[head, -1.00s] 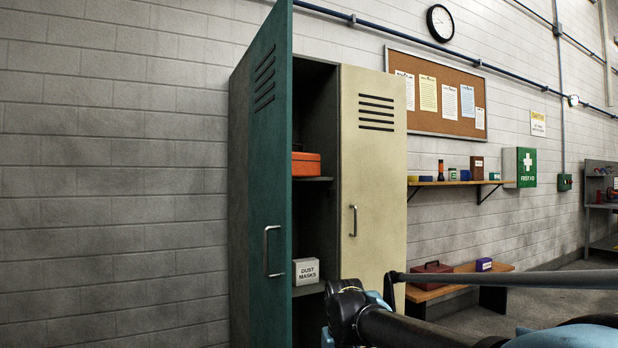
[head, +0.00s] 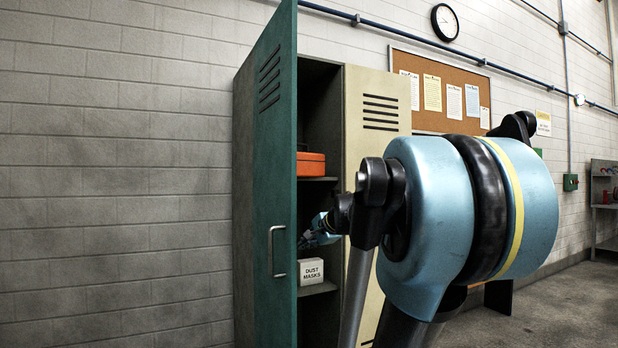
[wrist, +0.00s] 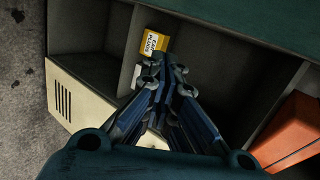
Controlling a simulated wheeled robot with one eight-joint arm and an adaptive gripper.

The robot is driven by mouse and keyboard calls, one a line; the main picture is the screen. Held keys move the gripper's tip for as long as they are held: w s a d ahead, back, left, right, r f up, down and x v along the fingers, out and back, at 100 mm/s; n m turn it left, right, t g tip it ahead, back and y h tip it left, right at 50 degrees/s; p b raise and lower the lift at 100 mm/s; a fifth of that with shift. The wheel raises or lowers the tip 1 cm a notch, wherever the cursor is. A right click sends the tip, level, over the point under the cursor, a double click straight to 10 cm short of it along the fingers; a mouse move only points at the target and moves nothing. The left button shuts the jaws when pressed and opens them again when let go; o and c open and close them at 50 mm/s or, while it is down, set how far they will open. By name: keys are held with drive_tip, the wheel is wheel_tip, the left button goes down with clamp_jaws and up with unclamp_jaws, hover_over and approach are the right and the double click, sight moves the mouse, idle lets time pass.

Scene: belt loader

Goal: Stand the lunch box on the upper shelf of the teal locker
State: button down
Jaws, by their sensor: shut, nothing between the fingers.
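The teal locker's open door (head: 275,170) stands at the left of its dark interior in the head view. An orange-red box (head: 311,164) rests low and flat on the upper shelf (head: 318,179); it also shows at the right of the wrist view (wrist: 291,132). No label marks it as the lunch box. My gripper (head: 312,240) is at the locker opening, below the upper shelf and above the white dust masks box (head: 311,271). In the wrist view my gripper (wrist: 166,74) is shut and empty, apart from the orange-red box.
A yellow ear plugs box (wrist: 153,43) sits in the locker in the wrist view. The cream locker door (head: 375,105) adjoins on the right, close behind my arm. My arm hides most of the wall shelf and bench. Grey floor (head: 560,300) is clear at the right.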

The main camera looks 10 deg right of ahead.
drive_tip(key=w+d+r+m+t+y, duration=0.1)
drive_tip(key=w+r+m+t, duration=0.1)
drive_tip(key=w+r+m, duration=0.4)
drive_tip(key=w+d+r+m+t, duration=0.2)
drive_tip(key=w+r+m, duration=0.15)
drive_tip(key=r, duration=0.35)
drive_tip(key=m+t, duration=0.3)
drive_tip(key=m, duration=0.7)
approach(306, 172)
drive_tip(key=x, duration=0.7)
drive_tip(key=shift+x, duration=2.8)
drive_tip(key=shift+d, duration=0.15)
drive_tip(key=shift+s, duration=0.1)
